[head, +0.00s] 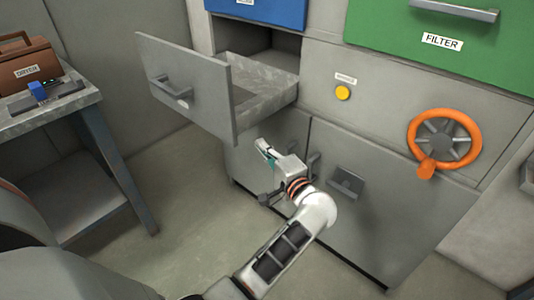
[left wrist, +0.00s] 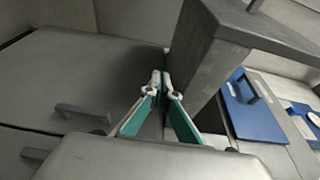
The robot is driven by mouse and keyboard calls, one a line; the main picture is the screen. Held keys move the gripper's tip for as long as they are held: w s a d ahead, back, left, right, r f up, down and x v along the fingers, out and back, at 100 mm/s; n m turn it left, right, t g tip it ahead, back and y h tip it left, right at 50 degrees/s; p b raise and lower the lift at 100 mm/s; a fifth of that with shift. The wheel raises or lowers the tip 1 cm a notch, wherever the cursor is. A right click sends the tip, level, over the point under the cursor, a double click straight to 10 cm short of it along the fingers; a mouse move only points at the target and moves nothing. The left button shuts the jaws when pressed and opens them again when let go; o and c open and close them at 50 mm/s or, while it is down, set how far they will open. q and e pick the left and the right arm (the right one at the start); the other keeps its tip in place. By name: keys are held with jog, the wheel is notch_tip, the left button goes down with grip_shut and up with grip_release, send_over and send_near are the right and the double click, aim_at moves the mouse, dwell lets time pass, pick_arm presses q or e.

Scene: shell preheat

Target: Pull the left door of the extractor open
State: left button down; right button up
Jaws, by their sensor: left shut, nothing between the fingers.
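The extractor is a grey cabinet with a left door (head: 246,174) and a right door (head: 365,225) low on its front. The left door looks shut, and my left arm hides much of it. My left gripper (head: 263,149) is shut and empty in front of the left door's upper part, just below the pulled-out drawer. Its fingertips also show together in the left wrist view (left wrist: 160,82). A dark bar handle (left wrist: 85,112) stands on a grey panel left of the fingers there, apart from them. My right gripper is in neither view.
The grey drawer (head: 185,85) stands out above the left door, close to my left gripper. An orange wheel (head: 444,140) and a yellow button (head: 342,92) are on the cabinet front. A table (head: 50,120) stands at the left. Floor between is clear.

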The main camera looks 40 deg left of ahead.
pick_arm(q)
jog(key=s+a, duration=0.1)
jog(key=a, duration=0.6)
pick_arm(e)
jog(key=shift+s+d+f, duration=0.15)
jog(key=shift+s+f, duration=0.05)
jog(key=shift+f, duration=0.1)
pick_arm(q)
jog(key=shift+s+f, duration=0.1)
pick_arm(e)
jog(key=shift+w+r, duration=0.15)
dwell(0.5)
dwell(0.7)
